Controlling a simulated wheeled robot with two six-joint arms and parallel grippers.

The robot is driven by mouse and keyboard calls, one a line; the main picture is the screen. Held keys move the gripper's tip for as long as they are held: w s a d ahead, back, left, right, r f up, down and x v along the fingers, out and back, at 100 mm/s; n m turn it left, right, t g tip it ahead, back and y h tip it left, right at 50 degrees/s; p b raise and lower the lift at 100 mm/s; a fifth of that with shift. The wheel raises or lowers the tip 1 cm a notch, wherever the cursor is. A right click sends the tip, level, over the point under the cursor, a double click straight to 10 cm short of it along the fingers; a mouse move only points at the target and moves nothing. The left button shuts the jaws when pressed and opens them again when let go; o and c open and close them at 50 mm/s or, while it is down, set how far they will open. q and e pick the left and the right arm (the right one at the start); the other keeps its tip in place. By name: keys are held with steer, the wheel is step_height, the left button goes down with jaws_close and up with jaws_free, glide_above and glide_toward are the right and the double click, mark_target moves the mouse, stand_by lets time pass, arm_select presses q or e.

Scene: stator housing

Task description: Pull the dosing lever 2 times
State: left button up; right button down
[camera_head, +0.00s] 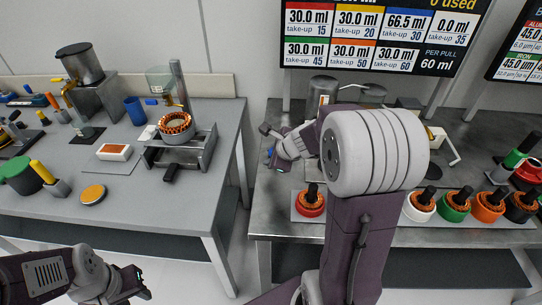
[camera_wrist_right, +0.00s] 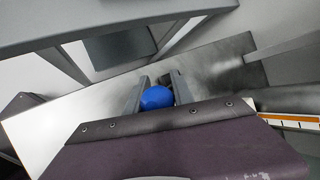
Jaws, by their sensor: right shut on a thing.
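A round blue knob (camera_wrist_right: 157,98) sits between the two fingers of my right gripper (camera_wrist_right: 158,92) in the right wrist view. In the head view a small blue patch of the knob (camera_head: 269,152) shows at my right gripper (camera_head: 271,145), over the left end of the right bench. The gripper is shut on the knob. The lever's rod and mount are hidden behind my arm and gripper. A metal canister (camera_head: 323,88) stands behind my right arm, partly hidden. My left gripper (camera_head: 142,284) is low at the left, apart from the benches; its finger opening is unclear.
The right bench (camera_head: 270,222) holds a red stator (camera_head: 311,203) and several coloured stators along its front. A display (camera_head: 375,35) above reads 60 ml per pull. The left bench (camera_head: 130,195) carries a copper-wound stator (camera_head: 175,125) in a metal fixture. A gap separates the benches.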

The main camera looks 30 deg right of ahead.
steer(key=shift+s+a+f, duration=0.25)
steer(key=shift+f, duration=0.2)
steer(key=c, duration=1.4)
jaws_free()
steer(key=shift+o, duration=1.4)
steer(key=shift+w+r, duration=0.1)
steer(key=shift+r, duration=0.05)
steer(key=s+r+p, duration=0.4)
steer(key=s+r, duration=0.1)
steer(key=s, duration=0.3)
steer(key=shift+s+a+r, duration=0.3)
steer(key=shift+s+r, duration=0.05)
steer(key=shift+r, duration=0.05)
